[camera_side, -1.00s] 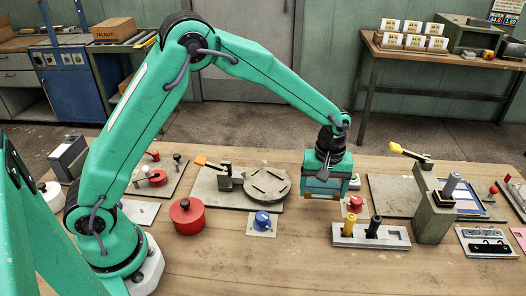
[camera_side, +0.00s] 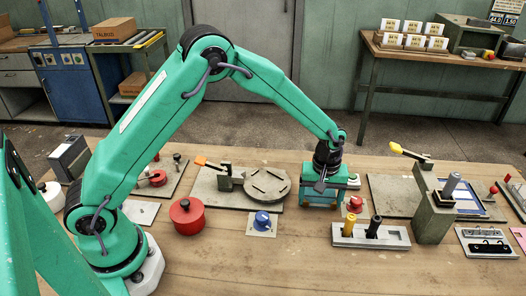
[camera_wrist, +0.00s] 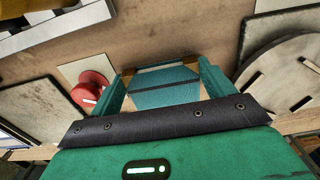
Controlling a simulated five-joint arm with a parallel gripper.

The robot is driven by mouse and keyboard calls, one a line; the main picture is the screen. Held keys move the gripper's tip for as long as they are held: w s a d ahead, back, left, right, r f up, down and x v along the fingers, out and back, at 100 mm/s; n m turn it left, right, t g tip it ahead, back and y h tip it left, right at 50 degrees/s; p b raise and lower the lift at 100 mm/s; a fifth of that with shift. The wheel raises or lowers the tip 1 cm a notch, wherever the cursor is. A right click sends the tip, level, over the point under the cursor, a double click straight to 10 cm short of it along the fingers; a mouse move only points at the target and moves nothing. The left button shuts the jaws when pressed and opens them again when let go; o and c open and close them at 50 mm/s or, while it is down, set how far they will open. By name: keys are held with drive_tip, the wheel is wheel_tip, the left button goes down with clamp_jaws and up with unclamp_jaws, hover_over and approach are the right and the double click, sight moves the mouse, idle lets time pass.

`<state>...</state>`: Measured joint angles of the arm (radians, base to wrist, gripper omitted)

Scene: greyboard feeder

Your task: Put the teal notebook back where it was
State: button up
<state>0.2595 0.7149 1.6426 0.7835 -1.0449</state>
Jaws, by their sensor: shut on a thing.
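My gripper (camera_side: 321,205) is just right of the round slotted disc (camera_side: 268,184) and low over the wooden bench, in the side view. In the wrist view my gripper (camera_wrist: 164,88) is shut on the teal notebook (camera_wrist: 165,87), which lies between the two jaws with a dark band across it. In the side view I cannot tell the notebook from the teal jaws. Whether the notebook touches the bench is hidden.
A red button (camera_side: 354,204) stands close to the right of my gripper. A grey holder (camera_side: 343,240) with a yellow and a black peg is in front of it. A blue knob (camera_side: 262,221) and a red pot (camera_side: 187,215) are to the left. The front bench is clear.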

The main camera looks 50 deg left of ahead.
sight(320, 200)
drive_tip(key=shift+f, duration=0.1)
drive_tip(key=o, duration=1)
wheel_tip(320, 200, up, 12)
drive_tip(key=shift+r, duration=0.15)
idle(0.6)
